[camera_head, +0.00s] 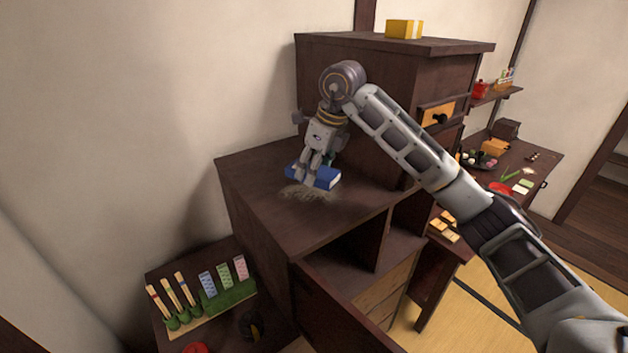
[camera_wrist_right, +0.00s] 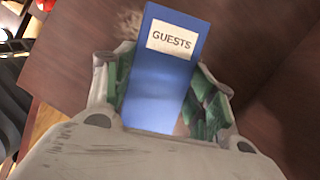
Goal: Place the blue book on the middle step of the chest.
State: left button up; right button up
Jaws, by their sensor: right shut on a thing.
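The blue book (camera_head: 326,178) is at the middle step (camera_head: 260,180) of the dark wooden chest, close over or on its top; I cannot tell whether it touches. My right gripper (camera_head: 314,170) comes down from above and is shut on the book. In the right wrist view the blue book (camera_wrist_right: 165,75), with a white "GUESTS" label, sits between the green-padded fingers of the right gripper (camera_wrist_right: 165,95). A pale dusty patch (camera_head: 308,193) lies on the step beside the book. My left gripper is not in view.
The chest's tall step (camera_head: 345,42) rises behind, with a yellow box (camera_head: 404,29) on top. The low step at left holds a green stand (camera_head: 228,299) of cards and sticks and a red item (camera_head: 196,347). A side table (camera_head: 540,160) with food stands right. The middle step's front is clear.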

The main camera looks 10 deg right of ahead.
jog(key=shift+f, duration=1.85)
jog(key=shift+f, duration=0.15)
jog(key=o, duration=1.1)
jog(key=shift+b+v, duration=0.4)
jog(key=shift+v, duration=5.75)
